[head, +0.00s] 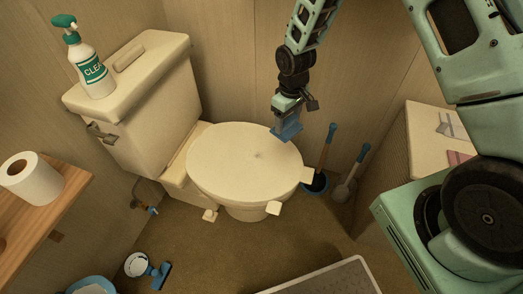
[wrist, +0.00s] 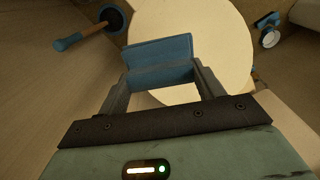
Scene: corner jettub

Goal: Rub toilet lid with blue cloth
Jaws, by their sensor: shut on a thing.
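The toilet lid (head: 235,165) is a cream oval, closed flat on the toilet below the tank. It also fills the upper middle of the wrist view (wrist: 222,50). The blue cloth (wrist: 158,58) is a small folded rectangle between my gripper's fingertips. My gripper (head: 288,122) is shut on the cloth, and the cloth (head: 288,133) shows at the lid's far right edge in the head view. I cannot tell whether the cloth touches the lid or hangs just above it. A dark spot shows near the lid's middle.
A spray bottle (head: 88,62) stands on the toilet tank (head: 140,75). A plunger (head: 325,155) and a toilet brush (head: 355,170) stand right of the toilet by the wall. A paper roll (head: 30,180) sits on a wooden shelf (head: 50,215) at left. Floor in front is partly open.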

